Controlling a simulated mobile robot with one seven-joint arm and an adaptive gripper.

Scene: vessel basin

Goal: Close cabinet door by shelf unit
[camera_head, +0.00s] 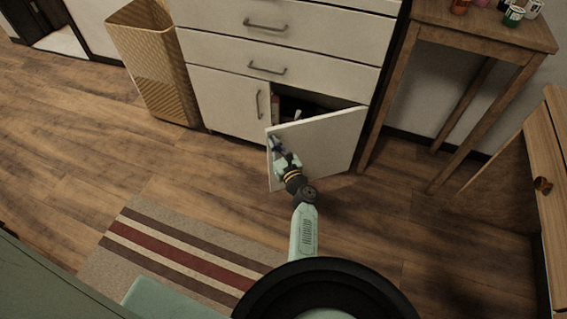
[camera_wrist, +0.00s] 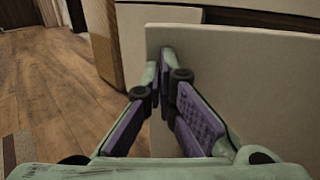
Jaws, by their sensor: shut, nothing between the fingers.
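The cabinet door (camera_head: 325,147) is a white panel hinged at its right side, standing partly open under the drawers of a white cabinet (camera_head: 228,99). Dark space and a few items show inside above the door's top edge. My gripper (camera_head: 274,144) is shut and empty at the door's free left edge, against or very near its outer face. In the wrist view the shut fingertips (camera_wrist: 163,57) lie beside the left edge of the door panel (camera_wrist: 250,85). I cannot tell whether they touch it.
A wicker basket (camera_head: 158,75) stands left of the cabinet. A wooden table (camera_head: 480,32) with small jars stands to the right. A wooden cabinet with a round knob (camera_head: 543,184) is at the right edge. A striped rug (camera_head: 180,256) lies in front; the wooden floor between is clear.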

